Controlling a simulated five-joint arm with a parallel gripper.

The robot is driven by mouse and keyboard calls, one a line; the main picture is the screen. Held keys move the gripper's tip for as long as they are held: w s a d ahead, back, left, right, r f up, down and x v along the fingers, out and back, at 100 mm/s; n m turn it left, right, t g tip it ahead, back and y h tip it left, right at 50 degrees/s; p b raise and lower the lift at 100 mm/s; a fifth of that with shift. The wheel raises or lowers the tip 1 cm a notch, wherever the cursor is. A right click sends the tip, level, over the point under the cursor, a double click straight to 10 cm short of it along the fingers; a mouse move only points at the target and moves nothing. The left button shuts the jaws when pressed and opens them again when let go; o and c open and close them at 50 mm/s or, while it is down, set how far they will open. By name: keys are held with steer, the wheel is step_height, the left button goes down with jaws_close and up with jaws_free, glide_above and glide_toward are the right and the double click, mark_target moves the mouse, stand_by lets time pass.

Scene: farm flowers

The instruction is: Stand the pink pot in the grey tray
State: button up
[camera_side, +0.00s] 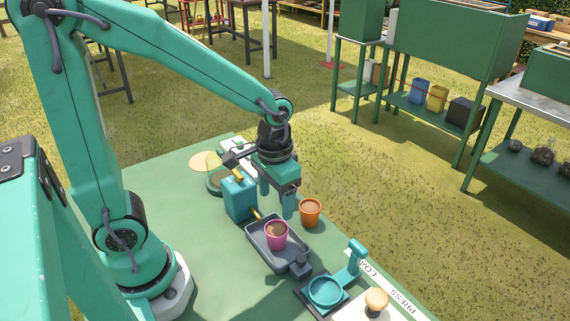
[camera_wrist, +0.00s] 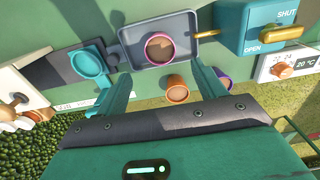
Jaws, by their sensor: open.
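The pink pot (camera_side: 277,236), filled with brown soil, stands upright in the grey tray (camera_side: 262,257). In the wrist view the pot (camera_wrist: 160,48) shows from above, inside the walls of the tray (camera_wrist: 130,36). My gripper (camera_side: 278,207) is open and empty, pointing down just behind the pot in the side view. In the wrist view its two fingers (camera_wrist: 160,72) are spread wide, with their tips on the near side of the pot and apart from it.
An orange pot (camera_side: 311,211) stands beside the tray; a purple-rimmed item (camera_wrist: 222,79) is partly hidden by a finger. A teal box (camera_side: 240,197) with a yellow spout and lever adjoins the tray. A teal ring holder (camera_side: 325,291) stands at the tray's other end.

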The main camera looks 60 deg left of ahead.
steer(key=s+a+r+t, duration=0.4)
steer(key=s+r+t, duration=0.1)
steer(key=r, duration=0.6)
steer(key=shift+s+r+t, duration=0.3)
steer(key=shift+s+r, duration=0.05)
steer(key=shift+s, duration=0.45)
stand_by(0.9)
